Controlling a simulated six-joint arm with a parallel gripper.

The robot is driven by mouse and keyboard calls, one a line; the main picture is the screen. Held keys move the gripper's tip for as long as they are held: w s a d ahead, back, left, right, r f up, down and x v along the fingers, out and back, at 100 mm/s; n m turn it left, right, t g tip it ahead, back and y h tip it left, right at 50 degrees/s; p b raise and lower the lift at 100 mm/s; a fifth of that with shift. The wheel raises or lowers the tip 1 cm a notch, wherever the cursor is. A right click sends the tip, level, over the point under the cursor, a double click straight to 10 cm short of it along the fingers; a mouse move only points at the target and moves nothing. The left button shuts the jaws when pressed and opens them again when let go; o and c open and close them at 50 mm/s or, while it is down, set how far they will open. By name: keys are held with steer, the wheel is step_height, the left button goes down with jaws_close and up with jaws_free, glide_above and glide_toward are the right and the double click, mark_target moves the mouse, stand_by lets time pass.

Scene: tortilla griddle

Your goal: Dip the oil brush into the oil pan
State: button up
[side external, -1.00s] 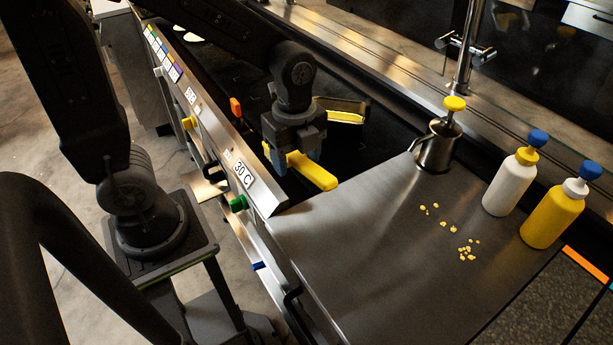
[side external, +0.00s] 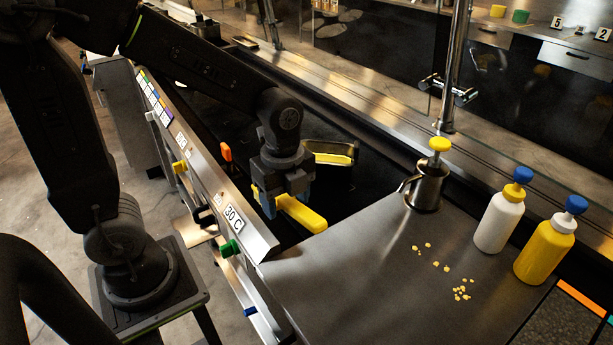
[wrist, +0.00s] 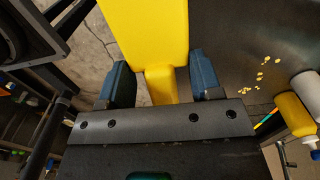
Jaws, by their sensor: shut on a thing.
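My gripper (side external: 284,203) is shut on the yellow oil brush (side external: 303,215). In the side external view the brush sticks out to the lower right from the jaws, over the dark griddle. In the wrist view my gripper (wrist: 158,88) has its blue-grey jaws on either side of the brush's narrow yellow neck, with a wide yellow block (wrist: 147,30) beyond it. The brush's lower parts and bristles cannot be made out. The oil pan (side external: 332,147), a small metal tray with yellow inside, stands just behind and right of the gripper, apart from the yellow part that shows.
A metal jug (side external: 427,188) with a yellow knob stands on the steel counter (side external: 360,270). White (side external: 497,222) and yellow (side external: 544,252) bottles stand to its right, near loose yellow bits (side external: 462,293). The control panel (side external: 205,165) with coloured knobs edges the griddle on the left.

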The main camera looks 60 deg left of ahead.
steer(key=w+a+r+n+t+h, duration=0.1)
steer(key=w+a+n+t, duration=0.15)
steer(key=w+a, duration=0.45)
steer(key=w+a+r+n+t+h, duration=0.15)
steer(key=w+a+n, duration=0.25)
steer(key=w, duration=0.7)
steer(key=w+a+r+n+t, duration=0.1)
steer(key=w+a+r+n, duration=0.15)
steer(key=w+a, duration=0.4)
step_height(320, 180, down, 10)
steer(key=w+d, duration=0.1)
steer(key=shift+w+d, duration=0.35)
steer(key=shift+r, duration=0.1)
step_height(320, 180, up, 6)
steer(key=shift+r, duration=0.2)
stand_by(0.7)
stand_by(0.9)
